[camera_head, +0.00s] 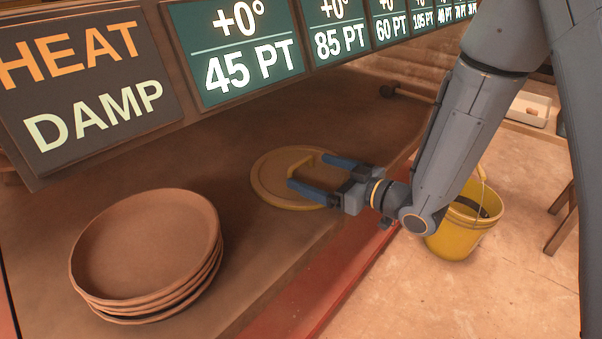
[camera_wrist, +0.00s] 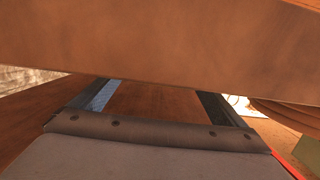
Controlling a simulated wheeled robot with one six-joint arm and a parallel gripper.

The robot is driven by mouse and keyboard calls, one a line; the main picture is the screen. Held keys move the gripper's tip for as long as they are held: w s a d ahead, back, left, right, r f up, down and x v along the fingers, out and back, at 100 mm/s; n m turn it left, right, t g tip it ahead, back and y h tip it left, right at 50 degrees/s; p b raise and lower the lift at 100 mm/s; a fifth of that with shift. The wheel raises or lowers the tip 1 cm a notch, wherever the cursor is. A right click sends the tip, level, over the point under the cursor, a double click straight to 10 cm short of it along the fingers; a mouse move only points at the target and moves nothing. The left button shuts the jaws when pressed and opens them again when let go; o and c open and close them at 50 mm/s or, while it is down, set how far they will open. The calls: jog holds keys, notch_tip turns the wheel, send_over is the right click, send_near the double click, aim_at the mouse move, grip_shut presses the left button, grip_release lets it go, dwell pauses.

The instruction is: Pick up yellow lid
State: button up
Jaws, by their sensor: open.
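The yellow lid (camera_head: 268,180) is a flat round disc with a raised handle (camera_head: 300,165) on top. It lies on the brown counter in the middle of the head view. My gripper (camera_head: 307,172) is open, with its two blue fingers spread over the lid around the handle area. Whether the fingers touch the lid or the handle, I cannot tell. In the wrist view my gripper (camera_wrist: 155,95) shows its two fingers apart, and a brown surface fills the upper part. The lid cannot be made out there.
A stack of brown plates (camera_head: 145,245) stands on the counter at left. Sign panels (camera_head: 240,45) hang above the counter's back. A yellow bucket (camera_head: 460,230) stands on the floor at right, below my arm. The counter has a red front edge (camera_head: 315,285).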

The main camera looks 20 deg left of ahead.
aim_at(301, 164)
jog(key=b+x, duration=0.1)
jog(key=x, duration=0.4)
jog(key=shift+w+r, duration=0.1)
jog(key=shift+w, duration=0.1)
jog(key=c, duration=1.3)
